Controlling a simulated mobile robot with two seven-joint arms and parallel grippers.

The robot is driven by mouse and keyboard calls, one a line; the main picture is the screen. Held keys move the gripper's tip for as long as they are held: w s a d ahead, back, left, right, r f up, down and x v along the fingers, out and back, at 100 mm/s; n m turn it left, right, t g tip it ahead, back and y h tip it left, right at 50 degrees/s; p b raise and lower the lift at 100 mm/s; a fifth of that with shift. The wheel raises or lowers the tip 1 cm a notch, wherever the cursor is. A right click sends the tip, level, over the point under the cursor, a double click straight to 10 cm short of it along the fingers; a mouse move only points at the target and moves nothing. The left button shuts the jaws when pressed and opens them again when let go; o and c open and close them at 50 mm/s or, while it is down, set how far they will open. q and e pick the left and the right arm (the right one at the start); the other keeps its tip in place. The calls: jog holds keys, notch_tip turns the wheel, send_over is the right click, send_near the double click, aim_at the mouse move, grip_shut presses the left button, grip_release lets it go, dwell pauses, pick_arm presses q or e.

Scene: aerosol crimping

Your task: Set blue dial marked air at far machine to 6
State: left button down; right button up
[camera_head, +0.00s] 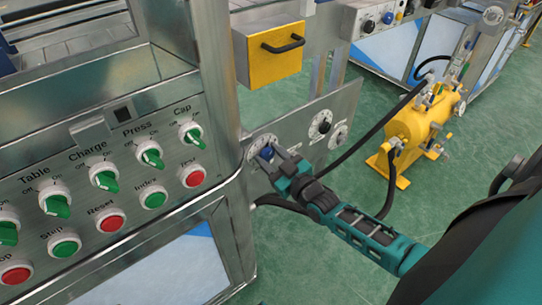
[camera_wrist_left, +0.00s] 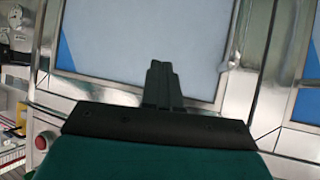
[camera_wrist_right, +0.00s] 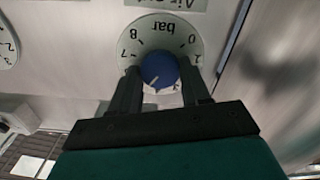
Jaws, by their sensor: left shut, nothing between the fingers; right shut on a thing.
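The blue dial (camera_wrist_right: 160,69) sits on a round white scale plate in the right wrist view, which shows it upside down. The digits 0, 1, 7 and 8 and the word "bar" are readable; the other digits are hidden or unreadable. The dial's white mark points to the lower left, and I cannot tell at which number. My right gripper (camera_wrist_right: 159,74) is shut on the dial, one finger on each side. In the head view the dial (camera_head: 267,153) is partly covered by the right gripper (camera_head: 272,161). My left gripper (camera_wrist_left: 160,73) is shut and empty before a pale panel.
Two more dials (camera_head: 320,125) (camera_head: 338,136) sit right of the blue one on the same plate. A control panel (camera_head: 132,147) with green switches and buttons stands at left. A yellow box (camera_head: 272,62) hangs above the dials. A yellow machine (camera_head: 405,134) stands on the green floor.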

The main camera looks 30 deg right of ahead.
jog(key=shift+s+a+f+m, duration=0.1)
jog(key=shift+a+f+m, duration=0.05)
jog(key=shift+m, duration=0.15)
jog(key=shift+m+p, duration=0.45)
jog(key=shift+m, duration=0.25)
jog(key=shift+c, duration=0.3)
jog(key=shift+m+p, duration=0.4)
jog(key=shift+m, duration=1.4)
jog(key=shift+f+m, duration=0.1)
jog(key=shift+m, duration=0.3)
jog(key=o, duration=0.8)
jog(key=shift+o, duration=1.3)
jog(key=shift+d, duration=0.2)
jog(key=shift+r, duration=0.2)
jog(key=s+d+p, duration=0.1)
jog(key=s+p, duration=0.2)
jog(key=s, duration=0.9)
jog(key=shift+s, duration=0.4)
